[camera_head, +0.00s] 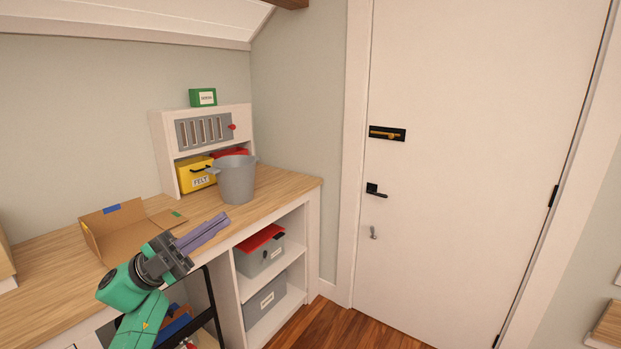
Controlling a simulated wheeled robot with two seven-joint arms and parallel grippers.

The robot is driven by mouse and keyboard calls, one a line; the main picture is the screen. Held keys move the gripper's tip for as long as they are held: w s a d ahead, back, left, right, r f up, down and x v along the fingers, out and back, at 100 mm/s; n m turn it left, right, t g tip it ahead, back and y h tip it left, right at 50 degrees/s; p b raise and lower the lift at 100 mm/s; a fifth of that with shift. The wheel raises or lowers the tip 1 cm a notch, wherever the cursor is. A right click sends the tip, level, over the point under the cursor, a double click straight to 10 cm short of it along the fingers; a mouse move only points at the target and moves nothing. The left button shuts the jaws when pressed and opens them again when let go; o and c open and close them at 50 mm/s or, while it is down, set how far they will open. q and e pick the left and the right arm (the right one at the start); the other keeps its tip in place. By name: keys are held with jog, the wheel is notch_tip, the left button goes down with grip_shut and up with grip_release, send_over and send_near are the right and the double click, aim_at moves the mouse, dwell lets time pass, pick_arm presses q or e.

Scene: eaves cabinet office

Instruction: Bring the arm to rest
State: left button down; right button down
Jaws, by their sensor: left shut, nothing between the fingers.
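My left gripper (203,233) is shut and empty. Its purple fingers lie together and point right and slightly up, over the front edge of the wooden counter (291,190). My green left arm (140,318) comes up from the lower left of the head view. The fingertips are below the grey bucket (237,183) in the picture and look apart from it. My right gripper does not show.
An open cardboard box (118,230) lies on the counter, left of the gripper. A yellow box (195,173) sits in a white cabinet (160,150) behind the bucket. Grey bins (266,307) fill shelves below. A closed white door (470,150) stands at right; the floor before it is clear.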

pick_arm(q)
jog(key=w+a+r+n+t+y, duration=0.3)
jog(key=w+a+n+t+y, duration=0.6)
jog(key=n+t, duration=0.65)
jog(key=w+a+f+n+t+y, duration=0.3)
jog(key=w+a+f+n+y, duration=0.6)
jog(key=y, duration=0.5)
notch_tip(320, 180, down, 27)
jog(key=s+n+g+y, duration=0.2)
jog(key=n+g, duration=0.1)
jog(key=g, duration=0.5)
jog(key=s+d+f+g, duration=0.2)
jog(key=s+f+g, duration=0.2)
jog(key=s+f, duration=0.95)
jog(key=s+d+f+g, duration=0.25)
jog(key=s+f, duration=0.75)
jog(key=f, duration=0.7)
jog(key=s+d+f+g, duration=0.1)
jog(key=s+f, duration=0.3)
jog(key=s, duration=0.6)
jog(key=s+d+f+g, duration=0.1)
jog(key=s+f+g, duration=0.2)
jog(key=s, duration=0.8)
jog(key=s+d+f+g+h, duration=0.1)
jog(key=s+f+g, duration=0.2)
jog(key=s, duration=0.8)
notch_tip(320, 180, down, 3)
jog(key=shift+d+r+n, duration=0.15)
jog(key=shift+d+n, duration=0.25)
jog(key=shift+n, duration=0.05)
